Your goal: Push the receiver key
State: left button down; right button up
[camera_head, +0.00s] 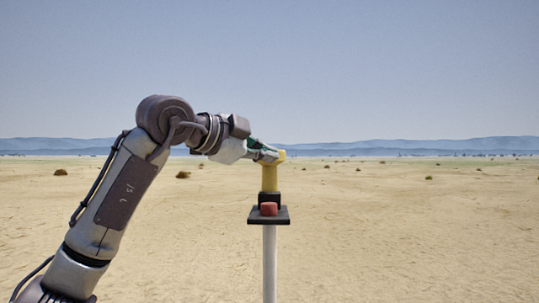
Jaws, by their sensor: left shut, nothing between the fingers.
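The receiver stands ahead on a thin white post (269,262) with a small dark platform (282,215) on top. A red key (268,209) sits at the front of the platform, with a black block (262,198) just behind it. A yellow upright piece (270,180) rises above the block. My left arm reaches in from the left, and my left gripper (276,156) is shut and empty. Its tip is at the top of the yellow piece; I cannot tell whether they touch. The gripper is above the red key and apart from it. My right gripper is not in view.
Open, flat sandy ground (420,240) lies all around the post, with several small scattered shrubs such as one at the left (61,172). Low blue hills are far off. The space to the right of the post is clear.

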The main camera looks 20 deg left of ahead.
pick_arm(q)
jog(key=shift+w, duration=0.3)
jog(key=shift+w+a, duration=0.2)
jog(key=shift+w, duration=0.2)
dwell(0.6)
jog(key=shift+s+f, duration=0.1)
jog(key=shift+s+d+b, duration=0.15)
jog(key=shift+s+b, duration=0.2)
jog(key=shift+s, duration=0.25)
jog(key=shift+s+d, duration=0.15)
